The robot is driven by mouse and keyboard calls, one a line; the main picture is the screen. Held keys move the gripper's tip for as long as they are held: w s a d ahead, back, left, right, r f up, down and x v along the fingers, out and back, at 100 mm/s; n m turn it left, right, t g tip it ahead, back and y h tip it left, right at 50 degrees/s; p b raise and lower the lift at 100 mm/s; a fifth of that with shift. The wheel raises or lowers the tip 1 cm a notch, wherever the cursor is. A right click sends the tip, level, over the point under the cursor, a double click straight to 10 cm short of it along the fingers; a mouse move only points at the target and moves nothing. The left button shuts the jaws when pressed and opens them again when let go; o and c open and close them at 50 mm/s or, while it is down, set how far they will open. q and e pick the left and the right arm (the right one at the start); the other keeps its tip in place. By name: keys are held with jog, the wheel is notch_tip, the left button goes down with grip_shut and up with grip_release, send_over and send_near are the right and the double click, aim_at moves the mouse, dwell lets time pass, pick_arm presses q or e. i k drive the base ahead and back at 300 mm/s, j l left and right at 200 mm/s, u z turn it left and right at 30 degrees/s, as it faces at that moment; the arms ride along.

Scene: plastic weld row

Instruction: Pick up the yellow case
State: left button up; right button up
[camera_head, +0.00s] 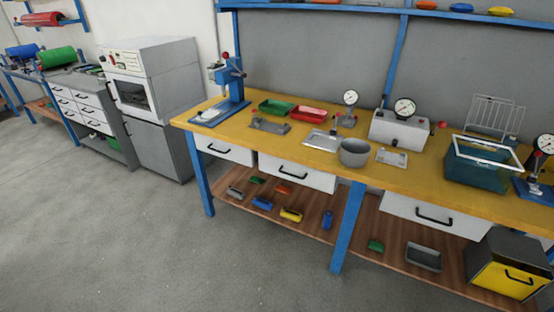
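A case with a yellow front and a dark handle (508,281) stands at the lower right, at the right end of the wooden lower shelf. Its top and left side look dark grey. A small yellow bin or case (291,214) lies on the lower shelf further left, among small coloured bins. I cannot tell which of the two the task's yellow case is. Neither of my grippers is in view.
A long yellow-topped workbench (320,165) with blue legs carries a press (232,80), gauges, trays, a grey pot (355,152) and a teal tank (478,172). White drawers (225,148) hang below it. The grey floor (130,240) in front is clear.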

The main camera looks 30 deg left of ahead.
aim_at(289, 214)
jog(key=j+z, duration=0.45)
jog(key=j, duration=1.3)
